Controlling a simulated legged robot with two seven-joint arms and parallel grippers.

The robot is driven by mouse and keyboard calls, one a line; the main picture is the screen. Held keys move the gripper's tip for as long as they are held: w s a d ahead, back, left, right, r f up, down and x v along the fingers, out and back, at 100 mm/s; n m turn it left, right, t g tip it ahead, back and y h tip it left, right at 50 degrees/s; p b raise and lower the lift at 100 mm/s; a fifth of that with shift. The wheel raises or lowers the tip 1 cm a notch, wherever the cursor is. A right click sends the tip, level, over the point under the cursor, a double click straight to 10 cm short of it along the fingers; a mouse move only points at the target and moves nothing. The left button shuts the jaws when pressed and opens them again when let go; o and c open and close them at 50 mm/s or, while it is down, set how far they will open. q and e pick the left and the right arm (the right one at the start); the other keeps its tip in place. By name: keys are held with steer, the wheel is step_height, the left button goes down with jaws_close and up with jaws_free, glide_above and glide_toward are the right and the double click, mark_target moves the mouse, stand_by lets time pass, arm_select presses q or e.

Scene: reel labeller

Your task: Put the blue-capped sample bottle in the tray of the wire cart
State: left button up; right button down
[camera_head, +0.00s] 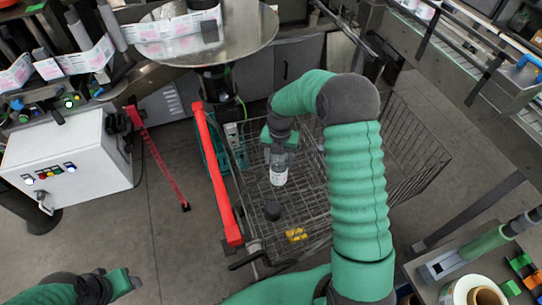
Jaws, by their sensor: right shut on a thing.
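My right gripper (280,153) is shut on the sample bottle (279,177). The bottle hangs upright below the fingers, with a pale body and label showing. Its cap is hidden by the gripper, so I cannot see the blue. The bottle is over the wire cart (416,160), above its left part near the red handle bar (217,175). I cannot tell how high it is above the wire floor. My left gripper (132,281) is low at the left, away from the cart, and its finger gap is unclear.
A dark round object (272,210) and a yellow object (296,235) show at the cart's near side. A round metal table (255,30) stands behind. A white control box (70,160) is at left. A bench with a label roll (460,292) is at lower right.

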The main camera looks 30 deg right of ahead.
steer(key=w+f+p, duration=0.1)
steer(key=w+f, duration=0.2)
steer(key=w, duration=0.1)
steer(key=shift+f, duration=0.35)
steer(key=shift+w+a, duration=0.1)
steer(key=shift+a, duration=0.05)
steer(key=c, duration=0.8)
jaws_free()
steer(key=shift+f, duration=0.15)
steer(key=shift+c, duration=0.2)
steer(key=o, duration=0.4)
steer(key=shift+d, duration=0.4)
arm_select(q)
steer(key=shift+s+d+r, duration=0.1)
steer(key=shift+d+r, duration=0.1)
steer(key=shift+r, duration=0.25)
steer(key=shift+d+r, duration=0.2)
steer(key=shift+r, duration=0.25)
arm_select(e)
steer(key=shift+a, duration=0.15)
